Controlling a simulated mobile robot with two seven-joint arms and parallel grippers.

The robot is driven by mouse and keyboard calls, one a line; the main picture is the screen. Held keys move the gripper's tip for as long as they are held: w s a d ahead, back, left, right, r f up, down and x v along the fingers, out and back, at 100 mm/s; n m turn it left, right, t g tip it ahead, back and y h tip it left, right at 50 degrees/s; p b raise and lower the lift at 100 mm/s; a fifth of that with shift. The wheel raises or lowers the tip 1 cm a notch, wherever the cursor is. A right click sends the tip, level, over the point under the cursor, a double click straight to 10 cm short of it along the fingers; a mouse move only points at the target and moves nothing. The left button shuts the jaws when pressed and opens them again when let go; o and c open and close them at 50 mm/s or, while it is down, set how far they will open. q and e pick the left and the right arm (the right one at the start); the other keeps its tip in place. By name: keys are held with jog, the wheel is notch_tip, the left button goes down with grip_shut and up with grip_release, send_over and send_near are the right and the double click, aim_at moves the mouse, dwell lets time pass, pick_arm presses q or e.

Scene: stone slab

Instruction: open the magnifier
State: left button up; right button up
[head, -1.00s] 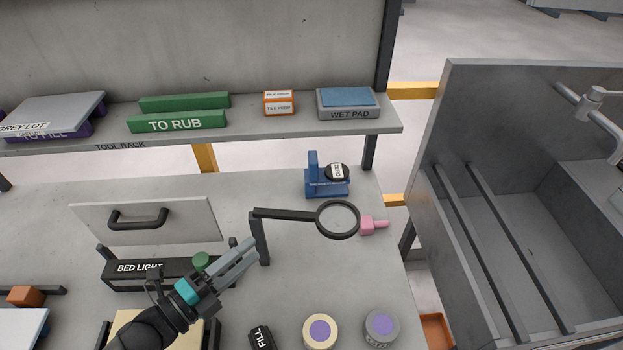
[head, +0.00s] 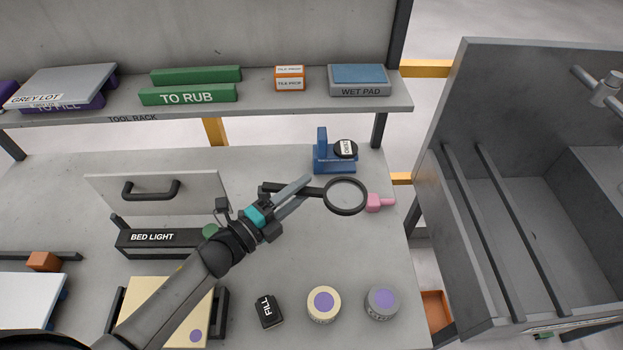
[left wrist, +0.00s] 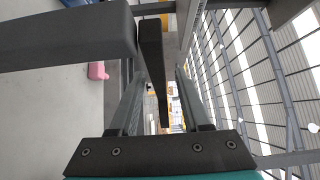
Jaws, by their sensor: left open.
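The magnifier is a round lens in a black ring (head: 345,196) on a dark arm (head: 270,188) over the grey table. My left gripper (head: 303,190) is open at the dark arm, left of the ring, and covers part of it in the head view. In the left wrist view, a wide dark bar (left wrist: 65,37) crosses the upper left. A narrower dark bar (left wrist: 153,70) stands between the open fingers (left wrist: 155,105). I cannot tell whether either finger touches it. The magnifier's post is hidden behind my gripper in the head view. My right gripper is not in view.
A blue holder (head: 334,165) with a round black piece stands behind the lens. A pink object (head: 379,202) lies right of the ring. The bed light box (head: 155,238) is at the left. Two round tubs (head: 323,304) (head: 382,302) and a black FILL piece (head: 268,311) stand in front.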

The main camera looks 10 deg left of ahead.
aim_at(305, 188)
pick_arm(q)
jog(key=shift+x, duration=1.75)
grip_shut()
